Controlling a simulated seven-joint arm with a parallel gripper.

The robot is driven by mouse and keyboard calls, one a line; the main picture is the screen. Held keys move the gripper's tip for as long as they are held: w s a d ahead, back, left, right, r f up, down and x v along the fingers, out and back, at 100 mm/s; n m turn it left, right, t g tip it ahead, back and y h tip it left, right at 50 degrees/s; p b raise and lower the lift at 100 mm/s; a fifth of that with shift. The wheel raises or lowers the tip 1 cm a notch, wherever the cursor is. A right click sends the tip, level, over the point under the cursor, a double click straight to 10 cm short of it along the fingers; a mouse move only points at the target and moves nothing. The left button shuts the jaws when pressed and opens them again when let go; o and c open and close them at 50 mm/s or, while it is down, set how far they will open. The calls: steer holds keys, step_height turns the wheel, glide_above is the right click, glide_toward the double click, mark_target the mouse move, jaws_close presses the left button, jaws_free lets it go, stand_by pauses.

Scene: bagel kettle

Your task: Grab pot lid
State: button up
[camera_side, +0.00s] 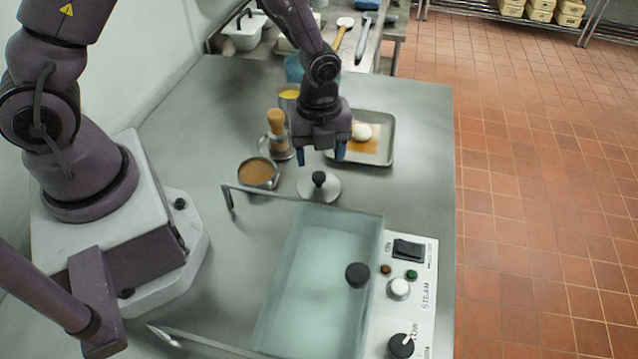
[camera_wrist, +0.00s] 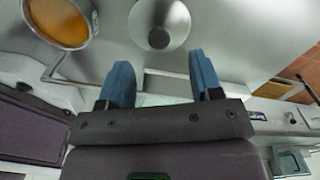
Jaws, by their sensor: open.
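A small round metal lid (camera_side: 332,192) with a black knob (camera_side: 319,178) lies on the steel table, just behind the kettle basin. It also shows at the top of the wrist view (camera_wrist: 176,18), with its knob (camera_wrist: 158,38) facing up. My gripper (camera_side: 321,157) points down, with its two blue fingers apart and nothing between them. It is above and slightly behind the lid in the side view, not touching it. The kettle basin (camera_side: 312,290) looks pale blue-green inside. A dark round piece (camera_side: 357,274) shows over its right side; I cannot tell what it belongs to.
A bowl of brown liquid (camera_side: 258,173) stands left of the lid, also in the wrist view (camera_wrist: 60,22). A wooden-handled tool (camera_side: 277,135) stands behind it. A tray (camera_side: 384,152) with a white round item is behind right. A control panel (camera_side: 405,295) flanks the basin.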

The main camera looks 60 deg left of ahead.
mark_target(319, 175)
step_height(319, 175, down, 7)
steer(key=shift+r, duration=0.2)
stand_by(0.3)
steer(key=c, duration=1)
